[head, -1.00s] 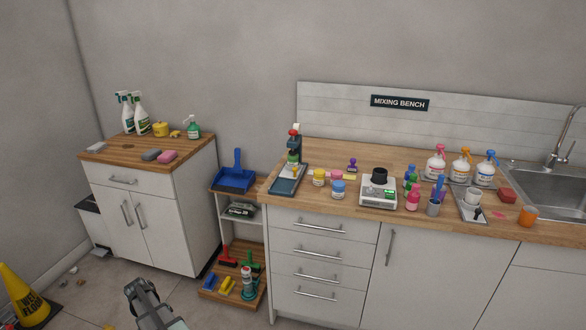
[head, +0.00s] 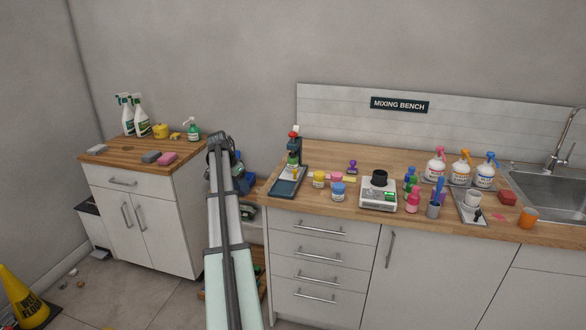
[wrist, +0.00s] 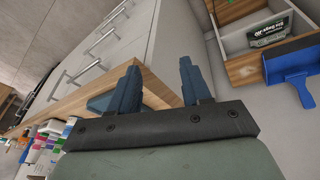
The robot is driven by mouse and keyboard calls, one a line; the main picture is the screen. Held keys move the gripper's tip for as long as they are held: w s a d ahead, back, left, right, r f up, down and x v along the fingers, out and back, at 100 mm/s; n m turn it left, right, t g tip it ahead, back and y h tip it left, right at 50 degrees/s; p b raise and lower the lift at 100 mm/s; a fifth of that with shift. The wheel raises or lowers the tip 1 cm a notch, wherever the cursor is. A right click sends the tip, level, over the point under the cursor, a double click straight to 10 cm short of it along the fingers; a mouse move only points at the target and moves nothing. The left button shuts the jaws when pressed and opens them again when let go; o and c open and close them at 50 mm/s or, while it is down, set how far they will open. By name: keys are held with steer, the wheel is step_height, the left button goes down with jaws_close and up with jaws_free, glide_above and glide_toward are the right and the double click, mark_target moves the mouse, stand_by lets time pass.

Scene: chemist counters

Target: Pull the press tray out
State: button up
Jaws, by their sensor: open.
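The press (head: 294,146) stands upright at the left end of the mixing bench in the head view, dark green with a red knob on top. Its dark blue-grey tray (head: 287,187) lies at its foot, by the bench's left edge, with a small yellow item near its back. My gripper (head: 218,140) is raised left of the press, apart from it. In the wrist view my gripper (wrist: 155,82) is open, with no object held. A blue-grey piece at the bench corner, probably the press tray (wrist: 100,101), shows partly behind the left finger.
The mixing bench (head: 355,155) holds jars, a scale (head: 379,192) and spray bottles. A low shelf with a blue dustpan (wrist: 292,62) fills the gap between the bench and the left cabinet (head: 150,215). A wet-floor sign (head: 22,296) stands at lower left.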

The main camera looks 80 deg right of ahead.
mark_target(294, 170)
steer(key=s+d+r+m, duration=0.2)
steer(key=s+d+r, duration=0.2)
steer(key=s+r, duration=0.35)
steer(key=s+d+r+m, duration=0.2)
steer(key=s+d+r, duration=0.35)
steer(key=r, duration=0.35)
steer(key=shift+g+h, duration=0.3)
steer(key=shift+h, duration=0.1)
steer(key=x, duration=1.3)
steer(key=shift+s+a+f, duration=0.25)
steer(key=shift+s, duration=0.1)
steer(key=shift+c, duration=0.4)
jaws_close()
